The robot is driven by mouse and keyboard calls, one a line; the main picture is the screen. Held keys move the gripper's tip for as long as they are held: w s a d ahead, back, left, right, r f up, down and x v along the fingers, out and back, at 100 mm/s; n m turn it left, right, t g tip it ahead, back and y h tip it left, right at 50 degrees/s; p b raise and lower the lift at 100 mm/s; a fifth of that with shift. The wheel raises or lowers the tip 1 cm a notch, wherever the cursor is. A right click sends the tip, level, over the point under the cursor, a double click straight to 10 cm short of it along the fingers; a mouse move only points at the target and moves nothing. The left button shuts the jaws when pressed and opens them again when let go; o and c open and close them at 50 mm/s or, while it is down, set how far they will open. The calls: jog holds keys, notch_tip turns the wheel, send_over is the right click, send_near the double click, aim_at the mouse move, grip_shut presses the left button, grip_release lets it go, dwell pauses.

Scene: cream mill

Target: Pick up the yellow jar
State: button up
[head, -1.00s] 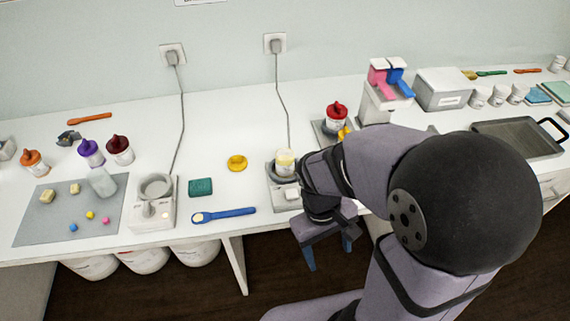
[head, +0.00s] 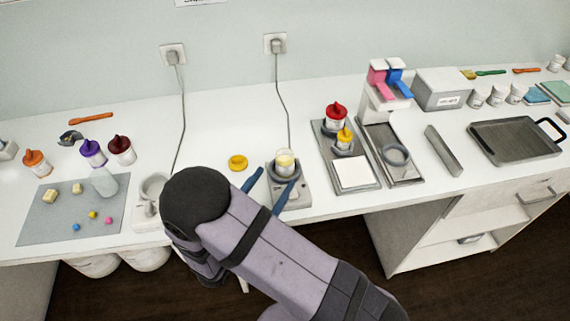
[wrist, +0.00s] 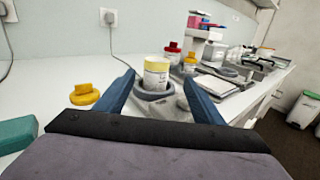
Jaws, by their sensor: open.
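An open white jar with a pale yellow rim or filling (head: 285,161) stands upright in a grey ring on a small white device (head: 290,198). The same jar (wrist: 157,74) is at the centre of the wrist view. A yellow lid (head: 238,162) lies on the table to its left. A smaller jar with a yellow pointed cap (head: 344,138) stands further right. My gripper (head: 277,177) is open and empty, its blue fingers pointing at the open jar. In the wrist view the gripper (wrist: 158,79) has one finger on each side of that jar's lower part; contact cannot be told.
A red-capped jar (head: 336,116) stands behind the small yellow-capped one on a grey tray (head: 367,182). A cable (head: 285,110) runs down the wall behind the open jar. A green block (wrist: 16,133) is at the left of the wrist view. The table behind the yellow lid is clear.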

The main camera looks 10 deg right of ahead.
aim_at(280, 165)
jog(key=shift+a+f+n, duration=0.15)
jog(key=shift+a+n, duration=0.15)
jog(key=shift+p+x, duration=0.45)
jog(key=shift+x, duration=0.4)
jog(key=shift+w+d, duration=0.2)
jog(key=shift+w, duration=0.05)
jog(key=shift+w+d+r+p, duration=0.2)
jog(key=shift+w+p, duration=0.1)
jog(key=shift+p, duration=0.15)
jog(key=p+x, duration=0.2)
jog(key=x, duration=0.1)
jog(key=shift+r, duration=0.15)
jog(key=shift+w+d, duration=0.35)
jog(key=shift+w, duration=0.25)
jog(key=c, duration=1.2)
